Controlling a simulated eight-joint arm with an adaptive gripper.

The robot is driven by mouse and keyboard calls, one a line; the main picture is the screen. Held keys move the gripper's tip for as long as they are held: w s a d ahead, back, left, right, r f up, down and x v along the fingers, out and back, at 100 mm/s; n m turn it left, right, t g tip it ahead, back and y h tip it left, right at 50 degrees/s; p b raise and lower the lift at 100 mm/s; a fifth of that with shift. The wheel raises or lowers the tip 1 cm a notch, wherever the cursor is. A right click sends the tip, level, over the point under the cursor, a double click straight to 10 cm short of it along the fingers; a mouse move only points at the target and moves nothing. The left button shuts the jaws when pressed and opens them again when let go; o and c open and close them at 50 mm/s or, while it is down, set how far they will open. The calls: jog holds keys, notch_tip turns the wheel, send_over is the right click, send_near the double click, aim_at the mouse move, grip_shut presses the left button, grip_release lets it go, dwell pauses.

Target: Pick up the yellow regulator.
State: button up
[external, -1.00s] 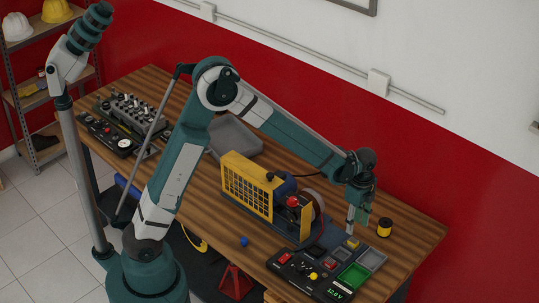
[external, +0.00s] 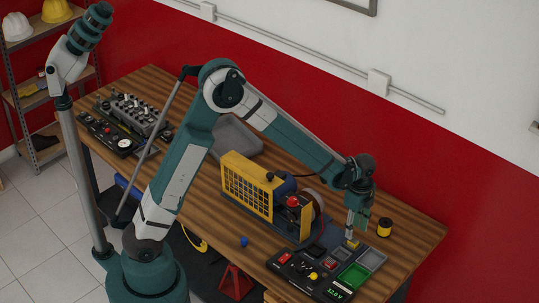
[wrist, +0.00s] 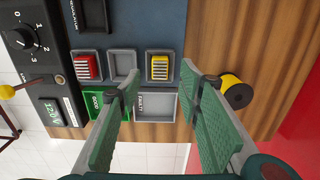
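The yellow regulator (wrist: 160,68) is a small yellow block with pale ribs, sitting in a small grey slot on the dark panel. In the external view it is a small yellow spot (external: 352,244) just under my gripper (external: 352,232). In the wrist view my gripper (wrist: 162,84) is open and empty, its two green-padded fingers spread. Their tips appear to either side of the yellow regulator and slightly toward the FAULTY bin. I cannot tell the exact height of the tips above it.
A red regulator (wrist: 87,67) sits in another slot, with an empty slot (wrist: 122,64) between. The green GOOD bin (wrist: 98,106) and grey FAULTY bin (wrist: 156,107) look empty. A yellow-and-black spool (wrist: 237,91) stands nearby on the wood. The generator (external: 247,186) stands left of my gripper.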

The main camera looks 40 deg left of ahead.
aim_at(355, 245)
jog(key=shift+f, duration=2.6)
jog(key=c, duration=1)
